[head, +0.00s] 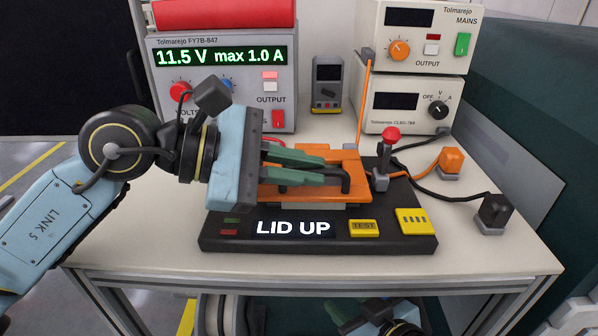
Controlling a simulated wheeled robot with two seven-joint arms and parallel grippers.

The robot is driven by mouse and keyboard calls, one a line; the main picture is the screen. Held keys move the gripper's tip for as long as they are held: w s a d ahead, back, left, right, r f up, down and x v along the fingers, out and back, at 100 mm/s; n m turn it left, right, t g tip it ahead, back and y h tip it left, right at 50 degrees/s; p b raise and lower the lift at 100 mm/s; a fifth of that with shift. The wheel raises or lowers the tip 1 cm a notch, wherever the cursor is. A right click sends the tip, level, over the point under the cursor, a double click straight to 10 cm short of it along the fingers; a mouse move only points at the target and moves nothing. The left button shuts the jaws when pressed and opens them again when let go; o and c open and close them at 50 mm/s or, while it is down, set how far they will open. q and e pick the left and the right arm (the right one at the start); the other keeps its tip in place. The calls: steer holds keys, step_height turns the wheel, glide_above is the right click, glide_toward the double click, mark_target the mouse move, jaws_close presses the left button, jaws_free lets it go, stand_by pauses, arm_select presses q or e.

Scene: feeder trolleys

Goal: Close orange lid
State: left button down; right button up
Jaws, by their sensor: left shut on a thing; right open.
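The orange lid (364,103) stands upright, seen nearly edge-on, at the back right of the orange test fixture bed (358,196). The fixture is on a black base (219,243) whose display (293,228) reads "LID UP". My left gripper (338,172) reaches in from the left, low over the bed and left of the lid. Its green fingers are shut on a dark part (346,182) at their tips; fingers and hand partly hide this part and the bed. My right gripper (362,312) is open, low at the bottom edge, below the tabletop and mostly cut off.
A red-knobbed lever (390,135) stands right of the bed. Orange (451,162) and black (495,212) plugs with cables lie to the right. Power supplies (224,70) and instruments (410,105) line the back. The table's front right corner (515,255) is clear.

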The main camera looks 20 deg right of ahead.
arm_select(q)
steer(key=shift+f, duration=0.5)
arm_select(e)
steer(key=shift+w+a+r+t, duration=0.2)
steer(key=shift+w+r+t, duration=0.1)
steer(key=shift+r, duration=0.15)
steer(key=shift+w+a+r+t, duration=0.15)
steer(key=shift+r+t, duration=0.15)
steer(key=shift+r, duration=0.1)
arm_select(q)
steer(key=c, duration=1.5)
jaws_free()
steer(key=shift+w+d, duration=0.15)
arm_select(e)
steer(key=shift+w+d+f, duration=0.1)
arm_select(q)
steer(key=shift+r, duration=0.15)
